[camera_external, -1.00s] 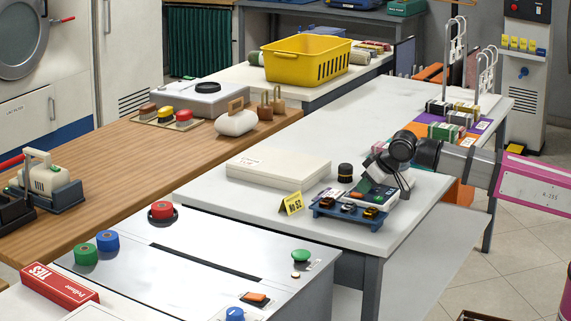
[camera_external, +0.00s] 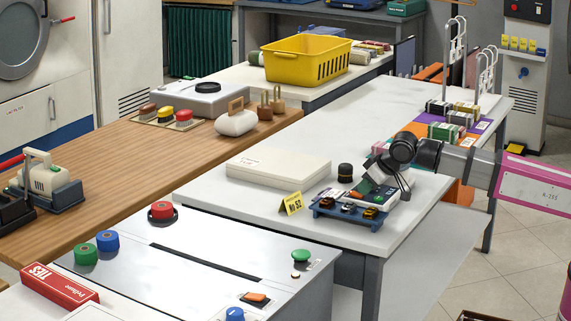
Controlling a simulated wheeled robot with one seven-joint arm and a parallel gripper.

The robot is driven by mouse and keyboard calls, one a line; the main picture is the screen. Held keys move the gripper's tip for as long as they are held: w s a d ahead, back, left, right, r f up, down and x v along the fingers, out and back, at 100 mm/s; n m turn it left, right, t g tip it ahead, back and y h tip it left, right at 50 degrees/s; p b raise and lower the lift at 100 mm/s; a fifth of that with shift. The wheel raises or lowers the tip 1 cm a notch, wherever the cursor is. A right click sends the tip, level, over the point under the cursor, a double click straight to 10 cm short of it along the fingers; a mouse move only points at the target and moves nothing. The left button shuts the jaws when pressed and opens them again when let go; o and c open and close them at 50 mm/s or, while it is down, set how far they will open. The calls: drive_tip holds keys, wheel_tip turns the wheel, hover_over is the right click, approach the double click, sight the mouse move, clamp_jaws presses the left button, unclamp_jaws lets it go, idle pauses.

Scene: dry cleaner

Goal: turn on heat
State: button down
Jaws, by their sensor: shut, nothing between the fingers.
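No control in view is readably marked as heat. An orange rocker switch (camera_external: 256,297) sits on a small plate at the front of the grey metal panel (camera_external: 200,270), with a blue knob (camera_external: 235,314) below it and a green button (camera_external: 301,255) to its right. A red button (camera_external: 162,210) stands on the panel's far part. My gripper (camera_external: 404,190) is shut, reaching in from the right and pointing down over the right end of the white table, just beside a blue tray (camera_external: 325,211) with several small dark items. Its fingertips are small and partly unclear.
A yellow tag (camera_external: 291,203), a white flat box (camera_external: 278,168) and a black knob-like piece (camera_external: 345,172) are near the tray. A wooden counter (camera_external: 85,185) carries brown, yellow and red buttons (camera_external: 165,114). A yellow basket (camera_external: 306,60) stands farther back.

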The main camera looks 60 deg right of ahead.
drive_tip(key=shift+r, duration=0.55)
drive_tip(key=shift+r, duration=0.15)
drive_tip(key=shift+r, duration=0.3)
drive_tip(key=r, duration=0.3)
drive_tip(key=shift+s+r, duration=0.25)
drive_tip(key=s+r, duration=0.5)
drive_tip(key=s, duration=0.3)
drive_tip(key=shift+r, duration=0.35)
drive_tip(key=shift+w, duration=0.1)
